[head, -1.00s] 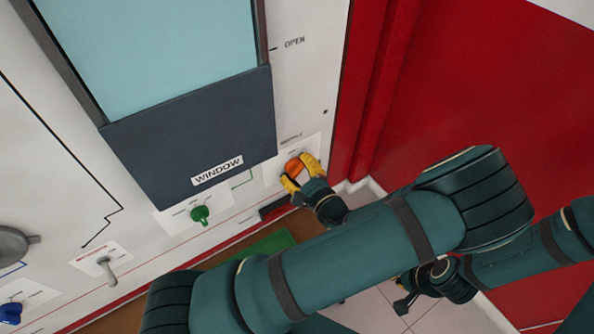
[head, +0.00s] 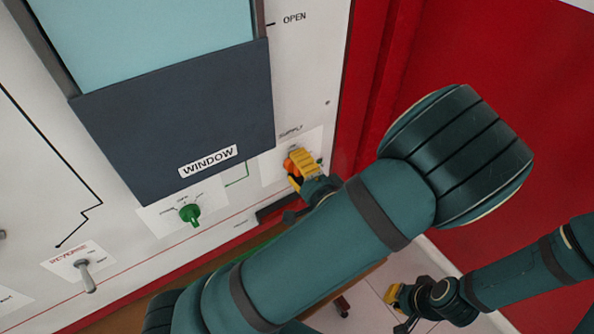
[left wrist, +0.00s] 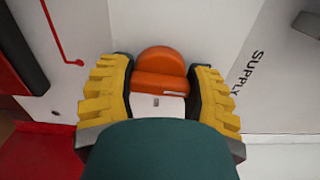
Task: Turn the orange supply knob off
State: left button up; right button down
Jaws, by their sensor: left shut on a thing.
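The orange supply knob (head: 289,165) sits on a white label plate marked SUPPLY, on the panel right of the window. My left gripper (head: 297,166) is at the knob and partly covers it in the head view. In the left wrist view the orange knob (left wrist: 161,62) lies between the two yellow fingers of my left gripper (left wrist: 160,88), which is shut on it. The SUPPLY lettering stands steeply tilted in that view. The knob's pointer mark cannot be made out clearly. My right gripper (head: 396,298) hangs low at the right, away from the panel; its finger opening is unclear.
A green knob (head: 190,213) and a metal toggle switch (head: 86,274) are on the panel to the left. The dark WINDOW sash (head: 180,130) is above the green knob. A red wall (head: 500,60) stands at the right, with a tiled floor (head: 375,290) below.

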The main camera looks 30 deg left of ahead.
pick_arm(q)
jog(key=shift+f+n, duration=0.1)
jog(key=shift+n, duration=0.3)
jog(key=shift+b, duration=0.3)
jog(key=o, duration=1.2)
jog(key=shift+d, duration=0.1)
jog(key=v, duration=1.2)
jog(key=shift+s, duration=0.1)
